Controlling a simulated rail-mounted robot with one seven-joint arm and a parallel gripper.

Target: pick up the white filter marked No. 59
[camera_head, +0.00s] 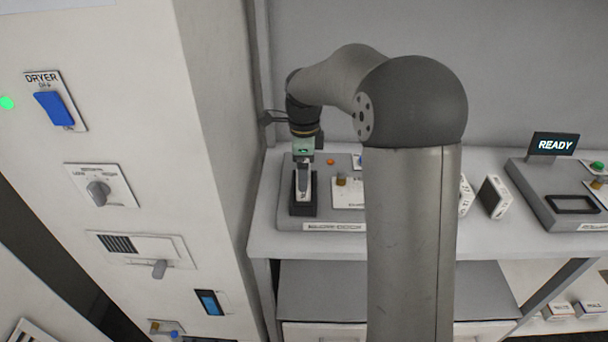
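My gripper (304,190) points down into a black holder (296,208) on a grey dock (290,224) at the left end of the shelf. A pale piece shows between or at its fingers, but I cannot tell whether that is finger or held object. Another white block (466,195) is partly hidden behind my arm. Their marks are too small to read, so I cannot tell which, if either, is No. 59.
A grey device (548,200) with a READY display (554,145) stands on the shelf (480,237) at right. Small labelled white boxes (558,311) sit lower right. A white cabinet (140,130) with a blue DRYER switch (54,108) closes off the left. My arm hides the shelf's middle.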

